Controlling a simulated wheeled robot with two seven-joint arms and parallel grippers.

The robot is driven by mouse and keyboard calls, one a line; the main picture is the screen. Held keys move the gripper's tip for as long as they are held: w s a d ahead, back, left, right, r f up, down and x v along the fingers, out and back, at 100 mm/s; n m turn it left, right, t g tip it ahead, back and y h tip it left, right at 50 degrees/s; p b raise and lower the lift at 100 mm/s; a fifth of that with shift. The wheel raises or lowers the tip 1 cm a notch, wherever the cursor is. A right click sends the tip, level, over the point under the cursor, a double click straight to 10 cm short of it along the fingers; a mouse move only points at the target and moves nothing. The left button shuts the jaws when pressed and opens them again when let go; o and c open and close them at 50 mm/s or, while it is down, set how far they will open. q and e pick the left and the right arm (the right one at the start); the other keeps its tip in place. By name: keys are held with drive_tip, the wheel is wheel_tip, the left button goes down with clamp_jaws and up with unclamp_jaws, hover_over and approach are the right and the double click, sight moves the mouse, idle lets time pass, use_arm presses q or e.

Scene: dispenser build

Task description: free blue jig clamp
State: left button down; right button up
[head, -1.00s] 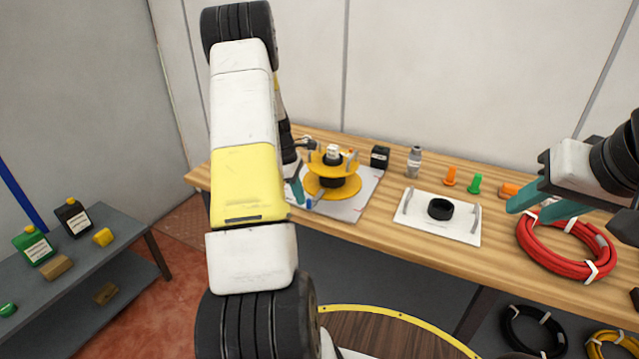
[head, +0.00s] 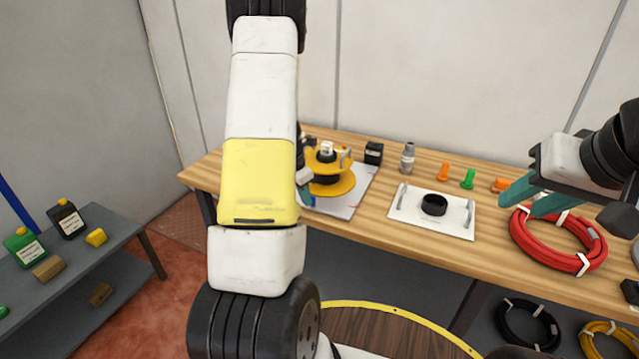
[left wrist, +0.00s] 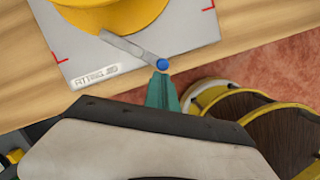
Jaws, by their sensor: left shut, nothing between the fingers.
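The blue jig clamp shows in the left wrist view as a flat grey lever (left wrist: 130,48) with a round blue knob (left wrist: 162,64) at its end. The lever lies beside the yellow spool (left wrist: 122,12) on the white jig plate (left wrist: 196,22). My left gripper (left wrist: 162,84) is shut and empty, its teal fingertips close to the knob; I cannot tell whether they touch it. In the head view my left arm hides most of that gripper and the clamp. My right gripper (head: 532,202) is open and empty, above the red cable coil (head: 555,252).
A white plate (head: 407,216) with a black ring (head: 434,205) lies right of the jig. A black block (head: 374,153), a grey bottle (head: 408,158), and orange and green pegs (head: 468,179) stand along the back. A grey shelf (head: 120,250) is at left.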

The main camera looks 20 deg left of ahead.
use_arm(q)
drive_tip(key=d+n, duration=0.1)
drive_tip(key=n, duration=0.1)
drive_tip(key=w+d+n+y, duration=0.1)
drive_tip(key=n, duration=0.1)
drive_tip(key=shift+d+n+t, duration=0.15)
drive_tip(key=shift+n+t, duration=0.15)
drive_tip(key=n, duration=0.1)
drive_tip(key=w+d+n, duration=0.1)
drive_tip(key=n, duration=0.1)
drive_tip(key=shift+y, duration=0.3)
drive_tip(key=shift+w, duration=0.1)
drive_tip(key=shift+w+d, duration=0.15)
